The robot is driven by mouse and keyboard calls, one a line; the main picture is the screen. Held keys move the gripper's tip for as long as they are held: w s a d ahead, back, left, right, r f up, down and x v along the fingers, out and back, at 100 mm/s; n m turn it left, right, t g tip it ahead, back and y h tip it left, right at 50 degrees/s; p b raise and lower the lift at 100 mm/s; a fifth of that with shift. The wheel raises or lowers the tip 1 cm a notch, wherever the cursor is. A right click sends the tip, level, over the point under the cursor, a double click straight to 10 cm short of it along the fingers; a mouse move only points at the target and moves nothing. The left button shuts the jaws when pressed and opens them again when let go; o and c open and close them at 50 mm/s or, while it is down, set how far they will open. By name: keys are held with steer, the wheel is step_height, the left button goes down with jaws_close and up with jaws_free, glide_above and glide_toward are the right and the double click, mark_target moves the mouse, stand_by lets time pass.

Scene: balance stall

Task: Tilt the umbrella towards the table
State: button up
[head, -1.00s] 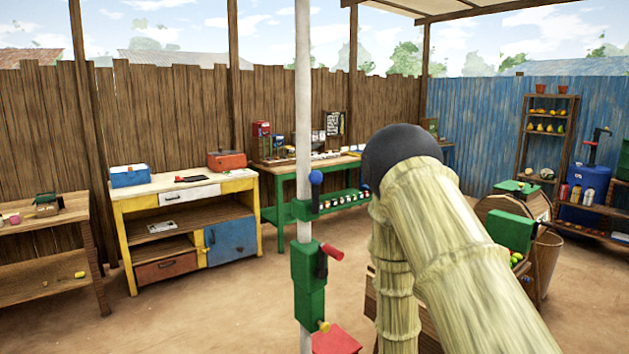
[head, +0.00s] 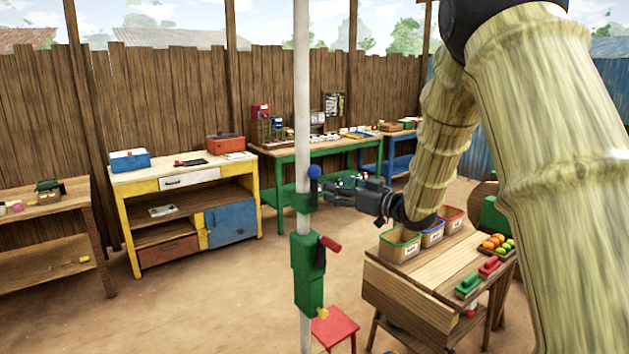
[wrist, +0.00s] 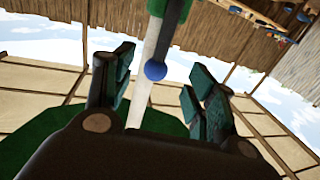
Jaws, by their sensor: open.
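The umbrella's white pole (head: 303,110) stands upright in the middle of the head view. It carries a green collar (head: 303,203) with a blue-knobbed dark lever (head: 314,173), and lower down a green box (head: 307,270) with a red handle (head: 330,243). My gripper (head: 340,193) is open and empty, just right of the collar and lever. In the wrist view the blue knob (wrist: 155,70) shows between the two spread fingers (wrist: 158,88), apart from both. A green surface (wrist: 50,132), seemingly the canopy, shows behind the gripper. The canopy is out of the head view.
A wooden table (head: 420,268) with small baskets (head: 400,244), fruit and green and red blocks stands at lower right, below my arm. A red stool (head: 334,328) stands by the pole. A yellow workbench (head: 125,187) and green workbench (head: 275,152) line the fence. The floor at left is clear.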

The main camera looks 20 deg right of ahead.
mark_target(317, 183)
steer(key=p+x, duration=0.3)
steer(key=x, duration=0.6)
steer(key=shift+w+a, duration=0.1)
steer(key=shift+a, duration=0.05)
jaws_close()
